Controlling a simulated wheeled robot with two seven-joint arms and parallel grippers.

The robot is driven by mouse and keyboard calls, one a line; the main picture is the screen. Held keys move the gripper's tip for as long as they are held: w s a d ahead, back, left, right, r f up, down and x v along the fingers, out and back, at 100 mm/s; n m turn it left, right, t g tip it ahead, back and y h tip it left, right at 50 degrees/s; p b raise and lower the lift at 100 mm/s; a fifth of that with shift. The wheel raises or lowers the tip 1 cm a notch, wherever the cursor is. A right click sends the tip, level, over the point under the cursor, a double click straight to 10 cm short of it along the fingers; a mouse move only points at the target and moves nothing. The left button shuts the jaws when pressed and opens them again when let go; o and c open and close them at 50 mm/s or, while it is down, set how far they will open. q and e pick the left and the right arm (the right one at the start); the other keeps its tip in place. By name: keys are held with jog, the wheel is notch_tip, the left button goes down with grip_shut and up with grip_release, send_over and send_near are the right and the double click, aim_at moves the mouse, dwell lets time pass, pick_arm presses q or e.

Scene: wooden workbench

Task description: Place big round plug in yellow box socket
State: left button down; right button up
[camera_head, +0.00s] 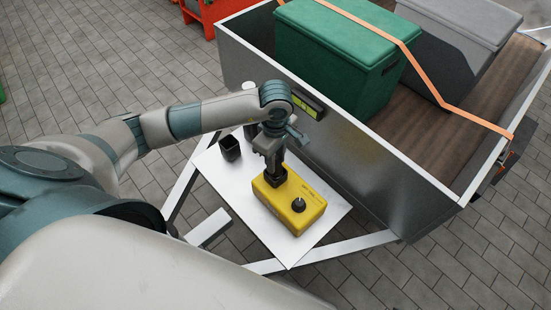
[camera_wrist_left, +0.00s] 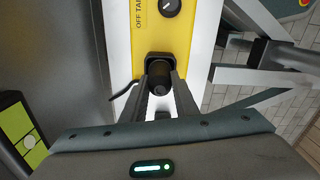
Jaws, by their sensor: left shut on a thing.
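The yellow box (camera_head: 273,207) sits on a white plate, with a black knob on top at its right end. My left gripper (camera_head: 273,168) points down over the box's far-left end and is shut on a round black plug (camera_wrist_left: 159,80). In the left wrist view the yellow box (camera_wrist_left: 180,35) is at the top, and the plug lies between the two fingers (camera_wrist_left: 159,92). The plug is at the black square socket (camera_wrist_left: 158,56) on the box. The plug's front end is hidden, so I cannot tell how deep it sits. My right gripper is not in view.
A black open cup-like holder (camera_head: 230,148) stands on the white plate (camera_head: 240,198) left of the box. A grey metal trailer wall (camera_head: 345,160) rises close behind. The trailer carries a green case (camera_head: 330,45), a grey case (camera_head: 460,35) and an orange strap (camera_head: 440,95).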

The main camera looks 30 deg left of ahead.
pick_arm(q)
jog(key=c, duration=1.5)
grip_release()
jog(key=shift+o, duration=0.5)
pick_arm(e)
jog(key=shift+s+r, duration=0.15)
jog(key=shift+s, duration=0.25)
pick_arm(q)
jog(key=shift+r, duration=0.1)
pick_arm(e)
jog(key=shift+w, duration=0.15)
pick_arm(q)
jog(key=shift+r, duration=0.15)
notch_tip(320, 180, up, 11)
jog(key=shift+f, duration=0.2)
jog(key=shift+r, duration=0.6)
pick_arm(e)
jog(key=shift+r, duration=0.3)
